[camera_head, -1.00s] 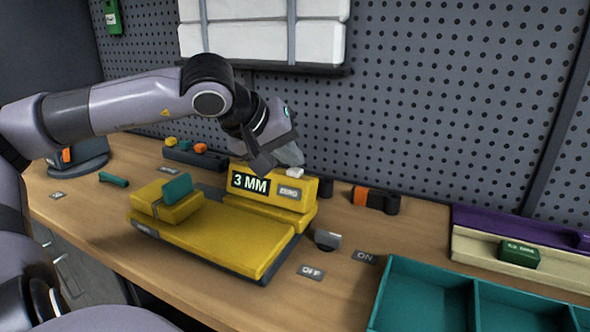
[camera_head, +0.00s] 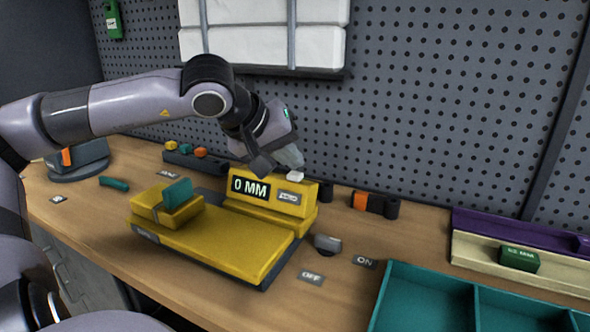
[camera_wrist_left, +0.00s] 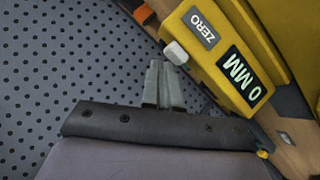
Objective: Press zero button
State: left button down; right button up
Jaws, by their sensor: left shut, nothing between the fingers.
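The yellow gauge (camera_head: 215,235) stands on the workbench, with a raised head whose display (camera_head: 250,188) reads "0 MM". A "ZERO" label (camera_head: 290,198) is on the face right of the display. The white zero button (camera_head: 296,175) is on top of the head, above that label. The button (camera_wrist_left: 176,52) and display (camera_wrist_left: 239,75) also show in the left wrist view. My left gripper (camera_head: 290,157) is shut and empty, just above and behind the button. In the left wrist view its fingertips (camera_wrist_left: 163,72) are close beside the button; I cannot tell whether they touch. My right gripper is not in view.
A teal block (camera_head: 178,191) sits on the gauge's left yellow part. "OFF" (camera_head: 311,278) and "ON" (camera_head: 365,262) labels lie at right, near a small dark knob (camera_head: 327,243). A teal tray (camera_head: 425,295) fills the front right; a pegboard (camera_head: 450,90) stands behind.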

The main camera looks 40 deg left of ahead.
aim_at(290, 175)
pick_arm(q)
jog(key=shift+r, duration=0.4)
notch_tip(290, 175, up, 5)
jog(key=p, duration=0.4)
dwell(0.9)
